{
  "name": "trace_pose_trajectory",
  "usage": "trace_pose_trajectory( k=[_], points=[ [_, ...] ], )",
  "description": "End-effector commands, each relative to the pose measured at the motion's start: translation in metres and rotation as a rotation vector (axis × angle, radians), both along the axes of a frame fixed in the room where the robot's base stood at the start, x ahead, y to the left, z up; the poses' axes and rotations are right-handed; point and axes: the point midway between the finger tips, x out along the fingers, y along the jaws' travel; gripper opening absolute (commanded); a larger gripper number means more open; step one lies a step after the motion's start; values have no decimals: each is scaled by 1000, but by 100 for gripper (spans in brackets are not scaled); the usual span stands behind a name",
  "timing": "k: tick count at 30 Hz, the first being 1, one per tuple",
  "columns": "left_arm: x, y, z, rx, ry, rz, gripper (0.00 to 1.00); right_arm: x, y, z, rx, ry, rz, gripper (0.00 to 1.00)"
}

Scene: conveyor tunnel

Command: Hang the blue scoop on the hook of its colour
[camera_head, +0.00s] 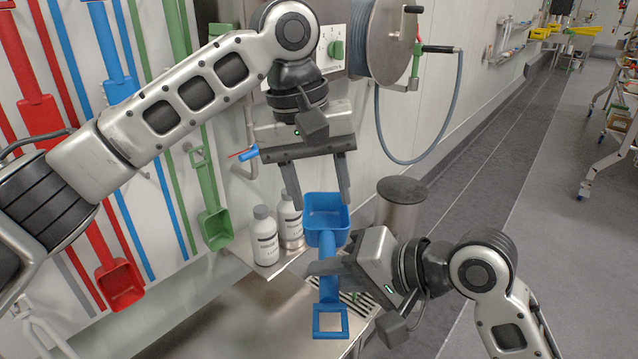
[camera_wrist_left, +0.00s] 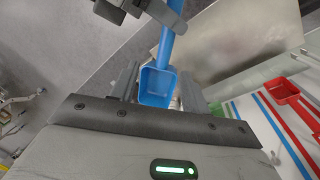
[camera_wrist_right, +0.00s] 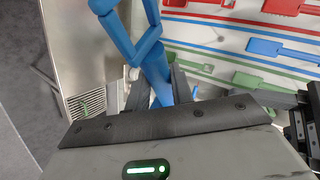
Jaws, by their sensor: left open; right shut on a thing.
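The blue scoop (camera_head: 326,222) is upright, bowl at the top and square loop at the bottom. My right gripper (camera_head: 328,266) is shut on its handle, which also shows in the right wrist view (camera_wrist_right: 153,62). My left gripper (camera_head: 318,192) is open just above the bowl. In the left wrist view the bowl (camera_wrist_left: 157,88) appears between its fingers; I cannot tell whether they touch it. A small blue piece (camera_head: 248,154) sticks out near the wall beside a thin red one, left of my left gripper. It may be the blue hook, but its shape is unclear.
A green scoop (camera_head: 215,228) and a red scoop (camera_head: 120,285) hang on the left wall. White bottles (camera_head: 264,238) stand on a steel shelf behind the blue scoop. A steel cylinder (camera_head: 402,205) stands right of it. A hose reel (camera_head: 385,40) is on the wall above.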

Motion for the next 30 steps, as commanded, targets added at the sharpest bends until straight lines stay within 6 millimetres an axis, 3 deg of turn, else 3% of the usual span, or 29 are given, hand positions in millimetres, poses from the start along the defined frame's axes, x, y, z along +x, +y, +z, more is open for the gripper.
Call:
trace_pose_trajectory(
  k=[18,24,30],
  points=[
    [-2,-18,-98,4,5,-2,46,0,0,1,1,-2,0,0],
    [-2,-21,-113,2,3,-2,46,0,0,1,1,-2,0,0],
    [-2,-22,-116,3,2,-3,46,0,0,1,1,-3,1,0]
  ],
)
